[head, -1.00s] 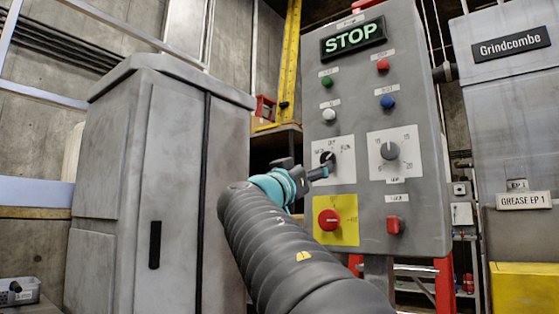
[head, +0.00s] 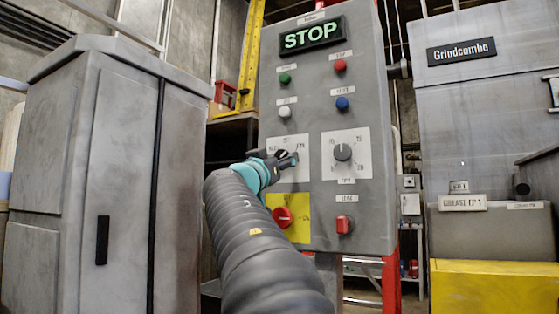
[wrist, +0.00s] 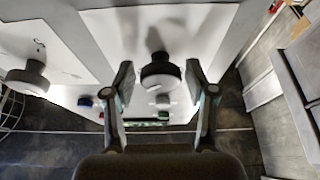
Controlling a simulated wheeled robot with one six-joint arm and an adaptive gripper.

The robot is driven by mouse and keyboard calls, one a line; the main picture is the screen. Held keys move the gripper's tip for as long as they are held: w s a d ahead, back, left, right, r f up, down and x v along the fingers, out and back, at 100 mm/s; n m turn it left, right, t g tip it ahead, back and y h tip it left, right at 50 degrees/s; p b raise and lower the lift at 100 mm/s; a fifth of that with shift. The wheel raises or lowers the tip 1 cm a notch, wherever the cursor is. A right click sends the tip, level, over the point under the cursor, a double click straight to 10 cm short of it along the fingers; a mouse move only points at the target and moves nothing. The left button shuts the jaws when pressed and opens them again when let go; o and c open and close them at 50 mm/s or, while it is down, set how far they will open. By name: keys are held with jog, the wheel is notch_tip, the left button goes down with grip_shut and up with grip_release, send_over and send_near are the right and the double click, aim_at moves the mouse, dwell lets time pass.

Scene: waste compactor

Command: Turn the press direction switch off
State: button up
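The press direction switch appears to be the black knob (wrist: 160,72) in the middle of the wrist view, on a white plate (wrist: 115,30). My gripper (wrist: 160,85) is open, with one finger on each side of the knob and small gaps visible. In the head view my gripper (head: 284,160) is at the left white plate (head: 301,146) of the grey control panel (head: 310,217) and hides the knob. The knob's pointer direction cannot be made out.
A second dial (head: 342,152) sits to the right. A red knob (head: 282,217) on yellow is below, with a red switch (head: 344,225) beside it. White (head: 284,112) and blue (head: 342,103) buttons are above. A grey cabinet (head: 60,190) stands left.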

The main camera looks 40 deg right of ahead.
jog(key=c, duration=0.7)
jog(key=shift+o, duration=0.2)
jog(key=shift+s+n, duration=0.1)
jog(key=shift+n, duration=0.3)
jog(key=n+t+y, duration=0.1)
jog(key=n, duration=0.2)
jog(key=n+t+y+p, duration=0.1)
jog(key=n+t, duration=0.1)
jog(key=n, duration=0.2)
jog(key=n+t+y, duration=0.1)
jog(key=n+y, duration=0.1)
jog(key=n, duration=0.2)
jog(key=shift+s+r, duration=0.2)
jog(key=shift+r, duration=0.15)
jog(key=shift+n+t+y+p, duration=0.3)
jog(key=shift+n+y+p, duration=0.1)
jog(key=shift+n+p, duration=0.35)
jog(key=shift+f+n, duration=0.15)
jog(key=shift+n, duration=0.1)
